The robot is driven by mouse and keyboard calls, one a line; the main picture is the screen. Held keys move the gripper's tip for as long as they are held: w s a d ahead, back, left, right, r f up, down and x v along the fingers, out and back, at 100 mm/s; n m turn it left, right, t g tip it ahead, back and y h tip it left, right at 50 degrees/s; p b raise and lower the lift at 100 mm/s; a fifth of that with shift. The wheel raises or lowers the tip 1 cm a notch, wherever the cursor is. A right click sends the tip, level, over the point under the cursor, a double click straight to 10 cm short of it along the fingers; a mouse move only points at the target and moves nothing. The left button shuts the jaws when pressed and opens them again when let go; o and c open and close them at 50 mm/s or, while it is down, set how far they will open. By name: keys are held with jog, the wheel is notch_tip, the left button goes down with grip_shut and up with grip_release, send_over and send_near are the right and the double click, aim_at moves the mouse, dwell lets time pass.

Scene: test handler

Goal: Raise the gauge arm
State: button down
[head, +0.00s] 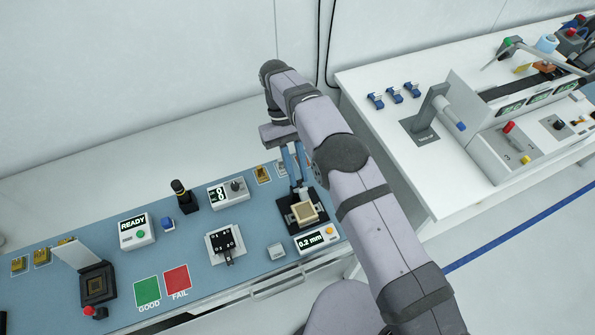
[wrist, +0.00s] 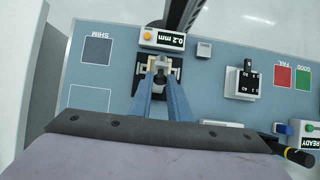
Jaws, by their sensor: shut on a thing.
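The gauge (head: 289,218) has a black base with a pale beige block (head: 304,212) on it. It stands near the front right of the blue-topped bench, and its base also shows in the wrist view (wrist: 175,73). My gripper (head: 302,187) reaches down over the back of the gauge. Its two blue fingers are shut on the small grey end of the gauge arm (wrist: 160,77). Most of the gauge arm is hidden by the fingers, so I cannot tell how high it stands. The gauge display (head: 316,240) reads 0.2 mm.
A READY box (head: 134,233) and a dial box (head: 229,192) stand behind. A white table (head: 400,165) is at right.

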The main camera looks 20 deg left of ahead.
jog(key=c, duration=1.7)
grip_release()
jog(key=shift+o, duration=0.2)
jog(key=shift+r, duration=0.1)
notch_tip(320, 180, up, 10)
